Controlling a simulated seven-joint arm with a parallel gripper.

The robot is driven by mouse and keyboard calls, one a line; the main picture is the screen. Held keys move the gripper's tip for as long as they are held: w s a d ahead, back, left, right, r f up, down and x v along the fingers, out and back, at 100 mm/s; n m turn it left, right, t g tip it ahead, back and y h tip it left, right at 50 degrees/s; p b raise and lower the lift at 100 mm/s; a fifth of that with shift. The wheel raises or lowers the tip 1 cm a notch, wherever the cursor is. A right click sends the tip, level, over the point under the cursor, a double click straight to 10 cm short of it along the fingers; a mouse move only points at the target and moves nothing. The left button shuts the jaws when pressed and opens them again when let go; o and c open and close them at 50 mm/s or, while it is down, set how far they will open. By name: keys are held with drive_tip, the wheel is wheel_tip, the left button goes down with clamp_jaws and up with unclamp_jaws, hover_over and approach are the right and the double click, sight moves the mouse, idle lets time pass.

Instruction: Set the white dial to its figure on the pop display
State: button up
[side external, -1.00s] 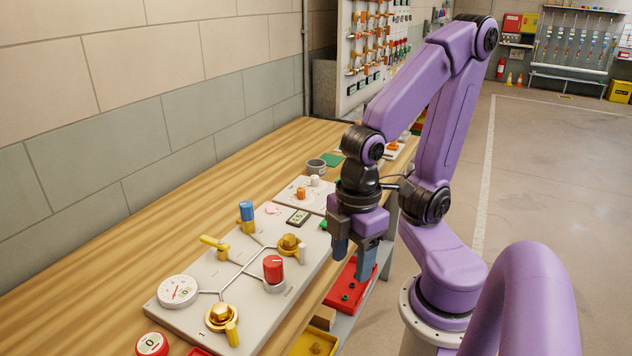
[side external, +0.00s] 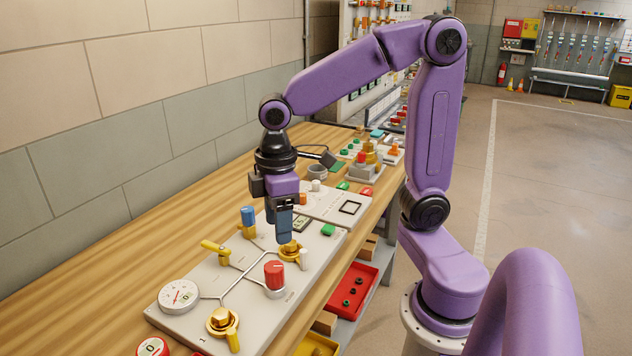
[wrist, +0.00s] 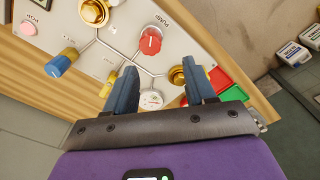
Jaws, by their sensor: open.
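A small white knob (side external: 316,186) stands on the farther pale board, partly behind my gripper in the side view; its setting is too small to read. A small dark-framed display (side external: 300,223) lies on the near panel, its figure unclear. A round white gauge (side external: 179,295) with a needle and a small readout sits at the panel's near left end; it also shows in the wrist view (wrist: 151,99), beyond my fingers. My gripper (side external: 278,236) points down, open and empty, above the panel beside the far brass valve (side external: 291,250).
The panel (side external: 250,262) bears a red knob (side external: 274,273), a blue-capped valve (side external: 248,217), a yellow lever (side external: 215,248) and a near brass valve (side external: 222,321). The wood along the wall is clear.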

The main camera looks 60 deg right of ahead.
drive_tip(key=w+d+r+m, duration=0.1)
drive_tip(key=w+d+m, duration=0.1)
drive_tip(key=w+d, duration=0.65)
drive_tip(key=m, duration=0.4)
hover_over(316, 181)
drive_tip(key=f, duration=0.1)
wheel_tip(316, 181, down, 17)
drive_tip(key=shift+a+r, duration=0.1)
drive_tip(key=shift+a, duration=0.05)
clamp_jaws()
